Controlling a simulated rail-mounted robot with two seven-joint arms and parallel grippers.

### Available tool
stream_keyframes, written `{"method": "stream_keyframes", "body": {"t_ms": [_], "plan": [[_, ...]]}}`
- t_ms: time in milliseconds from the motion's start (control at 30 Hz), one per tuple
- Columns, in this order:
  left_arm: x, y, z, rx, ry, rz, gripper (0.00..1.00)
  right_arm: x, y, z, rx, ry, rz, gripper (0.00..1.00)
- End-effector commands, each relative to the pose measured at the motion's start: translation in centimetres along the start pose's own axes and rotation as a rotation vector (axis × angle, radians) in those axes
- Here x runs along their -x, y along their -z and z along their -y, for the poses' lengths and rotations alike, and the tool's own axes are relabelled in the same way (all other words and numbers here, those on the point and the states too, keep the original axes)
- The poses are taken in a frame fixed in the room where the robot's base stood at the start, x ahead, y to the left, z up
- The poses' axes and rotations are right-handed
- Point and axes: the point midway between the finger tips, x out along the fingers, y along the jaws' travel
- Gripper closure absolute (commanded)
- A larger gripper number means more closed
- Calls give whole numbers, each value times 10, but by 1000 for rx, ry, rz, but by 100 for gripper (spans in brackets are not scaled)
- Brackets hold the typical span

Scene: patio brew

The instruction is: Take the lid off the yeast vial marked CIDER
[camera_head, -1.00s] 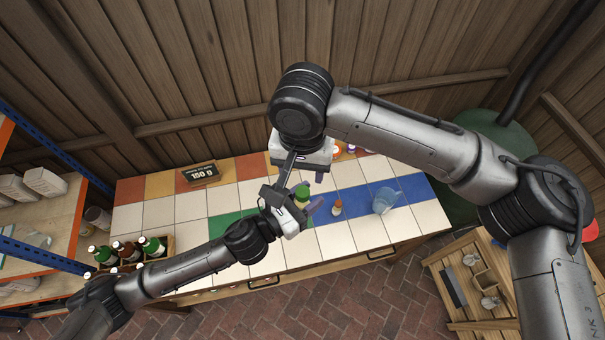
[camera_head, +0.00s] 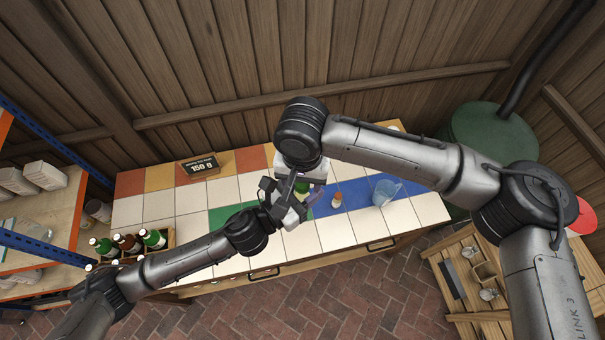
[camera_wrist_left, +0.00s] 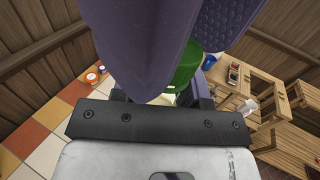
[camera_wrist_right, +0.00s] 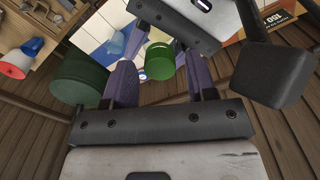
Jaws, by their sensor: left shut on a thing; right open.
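A vial with a green lid (camera_head: 302,184) is held by my left gripper (camera_head: 291,203) above the tiled worktop (camera_head: 333,233). No CIDER marking can be read, and the vial body is mostly hidden. My right gripper (camera_wrist_right: 163,66) is open, pointing down from above. In the right wrist view its purple fingers stand on either side of the green lid (camera_wrist_right: 160,55), with gaps showing.
A small orange-capped vial (camera_head: 337,200) and a clear blue jug (camera_head: 385,190) stand on the worktop to the right. A "150 g" display (camera_head: 200,167) stands at the back left. A bottle crate (camera_head: 148,252) is at the left end. The front tiles are clear.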

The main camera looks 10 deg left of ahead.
Motion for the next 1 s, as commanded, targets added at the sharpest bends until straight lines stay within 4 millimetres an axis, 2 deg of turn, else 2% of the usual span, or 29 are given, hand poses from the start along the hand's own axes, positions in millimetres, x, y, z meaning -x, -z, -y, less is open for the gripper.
{"method": "stream_keyframes", "body": {"t_ms": [133, 633, 667, 900, 1000], "plan": [[0, 0, 0, 0, 0, 0, 100, 0, 0, 0, 0, 0, 0, 49], [0, 0, 0, 0, 0, 0, 100, 0, 0, 0, 0, 0, 0, 97], [0, 0, 0, 0, 0, 0, 100, 0, 0, 0, 0, 0, 0, 68], [0, 0, 0, 0, 0, 0, 100, 0, 0, 0, 0, 0, 0, 45], [0, 0, 0, 0, 0, 0, 100, 0, 0, 0, 0, 0, 0, 44]]}}
